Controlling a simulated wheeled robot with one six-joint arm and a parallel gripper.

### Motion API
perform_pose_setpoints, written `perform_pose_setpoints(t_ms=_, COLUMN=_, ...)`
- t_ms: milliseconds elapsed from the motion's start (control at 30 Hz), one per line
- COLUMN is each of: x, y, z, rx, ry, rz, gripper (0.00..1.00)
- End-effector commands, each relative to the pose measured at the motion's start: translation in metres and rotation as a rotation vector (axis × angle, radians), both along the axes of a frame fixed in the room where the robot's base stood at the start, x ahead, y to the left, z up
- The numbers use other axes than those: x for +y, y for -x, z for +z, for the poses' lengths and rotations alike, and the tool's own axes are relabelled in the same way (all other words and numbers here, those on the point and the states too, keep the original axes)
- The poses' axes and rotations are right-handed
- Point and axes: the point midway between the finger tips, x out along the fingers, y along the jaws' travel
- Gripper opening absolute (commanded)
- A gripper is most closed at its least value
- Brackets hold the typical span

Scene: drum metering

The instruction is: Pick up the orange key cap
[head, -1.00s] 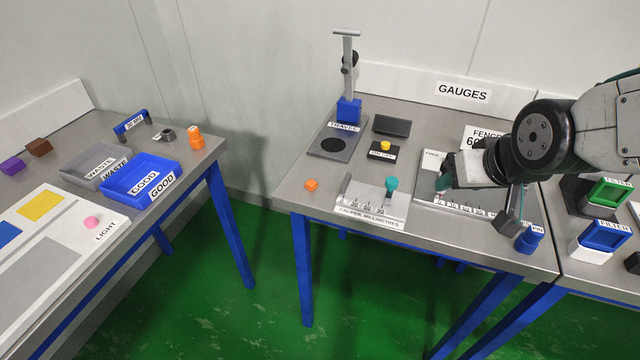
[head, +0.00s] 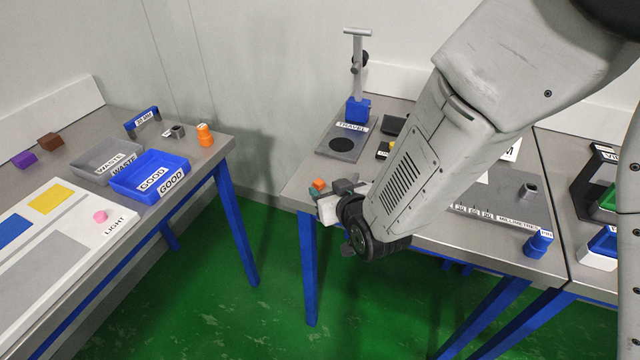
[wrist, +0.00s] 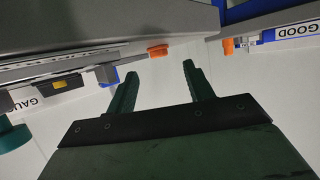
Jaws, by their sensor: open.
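The orange key cap (head: 319,184) is a small block near the left edge of the gauge table. My arm partly hides the area around it in the head view. In the wrist view the key cap (wrist: 158,51) sits at the edge of the grey tabletop, ahead of my fingertips. My gripper (wrist: 160,70) is open and empty, its two dark green fingers spread to either side of the key cap's line. In the head view my gripper (head: 314,194) is at the table's left front corner, close to the key cap. I cannot tell the exact gap.
The gauge table (head: 300,184) carries the travel gauge stand (head: 357,110) behind the key cap. A blue knob (head: 538,243) is at its right. The left table holds an orange bottle (head: 205,134), a blue GOOD tray (head: 125,187) and a grey WASTE tray (head: 82,166). Green floor lies between.

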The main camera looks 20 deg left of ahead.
Motion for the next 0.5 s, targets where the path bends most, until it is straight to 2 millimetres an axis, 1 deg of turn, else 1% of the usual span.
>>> perform_pose_setpoints(t_ms=167, x=0.016, y=-0.017, z=-0.015, rx=0.001, ry=0.002, rz=-0.001, gripper=0.52)
perform_pose_setpoints(t_ms=300, x=0.026, y=-0.029, z=-0.02, rx=0.001, ry=0.001, rz=-0.001, gripper=0.52)
perform_pose_setpoints(t_ms=500, x=0.028, y=-0.032, z=-0.021, rx=0.001, ry=0.001, rz=0.0, gripper=0.52)
